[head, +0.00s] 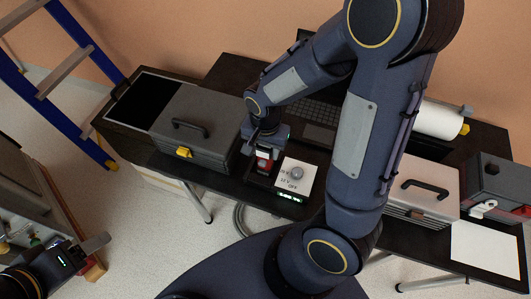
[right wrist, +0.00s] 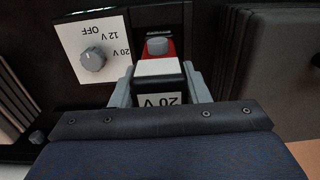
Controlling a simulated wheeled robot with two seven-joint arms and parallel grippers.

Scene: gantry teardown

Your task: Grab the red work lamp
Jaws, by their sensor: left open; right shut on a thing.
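The red work lamp (head: 264,163) is at the front edge of the dark bench, just left of a white dial panel. In the right wrist view the lamp (right wrist: 158,67) shows a red top with a grey button, a white band and a dark body labelled 20 V. My right gripper (head: 263,150) comes down on it from above. In the right wrist view its grey fingers (right wrist: 160,84) are closed on the lamp's two sides. The lamp's underside is hidden. My left gripper (head: 88,255) is open and empty at the lower left, away from the bench.
The dial panel (head: 294,176) with OFF, 12 V and 20 V marks stands close beside the lamp. A grey toolbox (head: 190,128) stands to the left, a lighter case (head: 422,190) to the right. A laptop (head: 318,116) lies behind. A blue ladder (head: 62,85) leans at far left.

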